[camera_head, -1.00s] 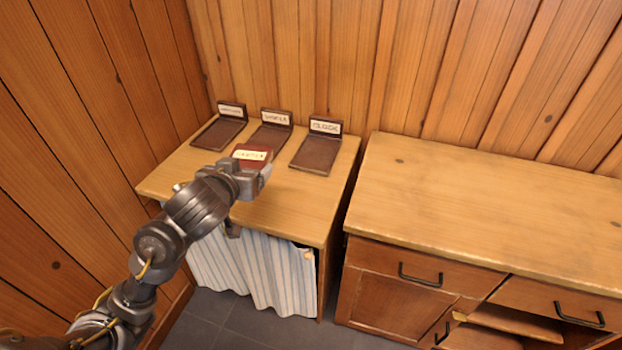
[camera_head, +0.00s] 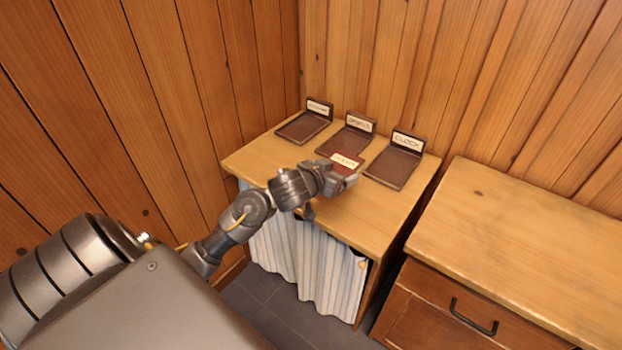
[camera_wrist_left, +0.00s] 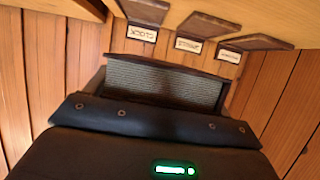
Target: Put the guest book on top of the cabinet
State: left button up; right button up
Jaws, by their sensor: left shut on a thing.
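The guest book (camera_head: 347,163), dark red with a pale label, is at the front end of the middle of three dark, labelled stands. My left gripper (camera_head: 345,175) is shut on it at its near side and hides part of it. In the left wrist view the book (camera_wrist_left: 165,84) shows as dark cover edges with a grey ribbed face between them. I cannot tell whether it touches the stand or hangs just above. The stands are on a curtained wooden unit (camera_head: 376,219); a drawered wooden cabinet (camera_head: 520,230) stands to its right. My right gripper is not in view.
The left stand (camera_head: 303,127), middle stand (camera_head: 345,143) and right stand (camera_head: 392,168) have upright label backs; the right one reads CLOCK. Plank walls close in behind and at left. The drawered cabinet's visible top is bare. A narrow gap separates the two units.

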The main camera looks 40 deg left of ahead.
pick_arm(q)
jog(key=w+a+f, duration=0.1)
jog(key=a+f, duration=0.2)
jog(key=a, duration=0.1)
jog(key=w+a+f, duration=0.2)
jog(key=a+f, duration=0.1)
jog(key=a, duration=0.1)
jog(key=w+a+f, duration=0.1)
jog(key=a+f, duration=0.2)
jog(key=a, duration=0.1)
jog(key=shift+w+a+f, duration=0.15)
jog(key=shift+w+a, duration=0.15)
jog(key=shift+a+f, duration=0.2)
jog(key=shift+f, duration=1.65)
jog(key=shift+f, duration=0.2)
jog(key=o, duration=1.1)
jog(key=shift+c, duration=0.2)
jog(key=shift+r, duration=0.15)
